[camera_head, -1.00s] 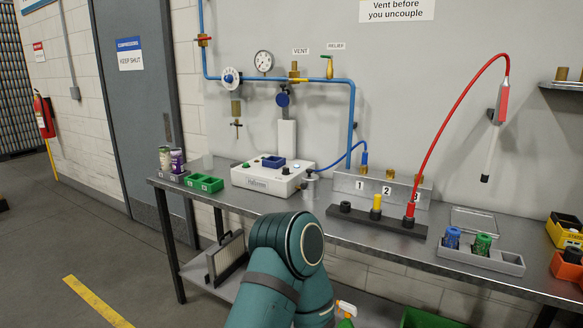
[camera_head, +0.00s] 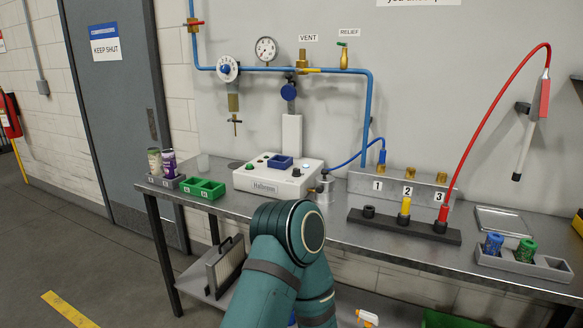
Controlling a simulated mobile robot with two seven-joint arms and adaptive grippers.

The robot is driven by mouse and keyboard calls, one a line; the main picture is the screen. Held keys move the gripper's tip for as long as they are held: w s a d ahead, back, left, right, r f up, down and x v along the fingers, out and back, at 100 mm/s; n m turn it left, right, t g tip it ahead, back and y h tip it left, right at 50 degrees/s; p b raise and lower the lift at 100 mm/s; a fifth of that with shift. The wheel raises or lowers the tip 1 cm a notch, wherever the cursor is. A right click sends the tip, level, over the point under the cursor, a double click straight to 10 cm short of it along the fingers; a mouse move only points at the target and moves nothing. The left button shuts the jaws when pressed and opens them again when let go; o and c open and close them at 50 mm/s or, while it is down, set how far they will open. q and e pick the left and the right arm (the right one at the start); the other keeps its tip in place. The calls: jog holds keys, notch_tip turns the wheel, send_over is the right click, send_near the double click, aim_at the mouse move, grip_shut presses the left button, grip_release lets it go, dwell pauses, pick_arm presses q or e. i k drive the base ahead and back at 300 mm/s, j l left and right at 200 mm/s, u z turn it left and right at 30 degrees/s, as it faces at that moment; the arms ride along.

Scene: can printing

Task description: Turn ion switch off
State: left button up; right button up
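A white box unit (camera_head: 265,187) with a name plate stands on the metal bench. Its top carries a blue tray (camera_head: 280,161), a green button (camera_head: 250,166) and a small dark knob or switch (camera_head: 296,172) at the right. No "ion" label is readable, so I cannot tell which control is the ion switch or how it is set. A teal arm link of mine rises at the bottom middle, in front of the bench and below the box. Neither gripper is in view.
A black connector bar (camera_head: 404,224) and a grey tray (camera_head: 553,266) lie farther right. Blue piping (camera_head: 368,120) runs along the wall.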

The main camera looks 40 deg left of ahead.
aim_at(296, 172)
jog(key=j, duration=2)
jog(key=i+z, duration=0.05)
